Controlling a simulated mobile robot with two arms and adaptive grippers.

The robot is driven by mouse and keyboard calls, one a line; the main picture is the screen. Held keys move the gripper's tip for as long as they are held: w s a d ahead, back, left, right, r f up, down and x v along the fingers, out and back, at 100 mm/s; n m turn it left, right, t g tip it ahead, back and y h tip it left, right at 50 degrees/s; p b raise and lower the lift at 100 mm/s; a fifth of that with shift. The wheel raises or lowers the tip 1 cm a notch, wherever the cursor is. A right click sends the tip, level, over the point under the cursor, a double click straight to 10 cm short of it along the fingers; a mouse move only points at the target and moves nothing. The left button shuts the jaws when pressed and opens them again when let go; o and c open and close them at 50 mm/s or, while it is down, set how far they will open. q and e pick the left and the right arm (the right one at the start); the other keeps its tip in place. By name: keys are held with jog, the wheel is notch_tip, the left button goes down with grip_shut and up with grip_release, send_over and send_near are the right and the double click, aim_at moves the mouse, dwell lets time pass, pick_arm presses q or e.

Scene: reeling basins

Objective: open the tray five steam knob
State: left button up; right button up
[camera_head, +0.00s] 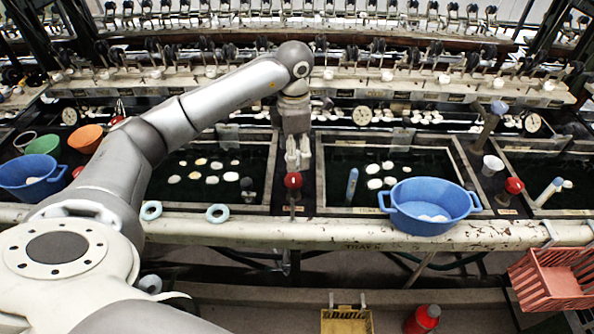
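A red round knob (293,181) stands on a thin stem on the divider between two dark water basins, near the middle of the view. My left gripper (298,163) points down just above and behind this knob, with its pale fingertips close to it. Whether they touch it is unclear. The fingers look close together, but how far they are open is too small to tell. Another red knob (514,186) stands on the divider farther right. Faint lettering, partly readable as "TRAY", marks the front rail (330,232). My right gripper is out of view.
A blue two-handled basin (431,206) sits on the front rail, right of the middle knob. Another blue basin (31,177) is at left. White cocoons (382,176) float in the trays. Below are a red bottle (423,318) and a red crate (552,279).

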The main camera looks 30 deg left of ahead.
aim_at(294, 177)
pick_arm(q)
jog(key=f+p, duration=0.1)
jog(key=f, duration=0.4)
jog(key=shift+s, duration=0.2)
notch_tip(294, 177, down, 2)
jog(key=shift+w+f+p, duration=0.15)
jog(key=shift+f+p, duration=0.05)
jog(key=shift+p, duration=0.1)
jog(key=shift+f, duration=0.6)
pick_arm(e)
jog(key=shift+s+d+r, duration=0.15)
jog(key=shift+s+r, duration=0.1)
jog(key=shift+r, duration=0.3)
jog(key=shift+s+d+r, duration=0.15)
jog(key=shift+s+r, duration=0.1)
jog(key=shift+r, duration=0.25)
pick_arm(q)
jog(key=c, duration=1)
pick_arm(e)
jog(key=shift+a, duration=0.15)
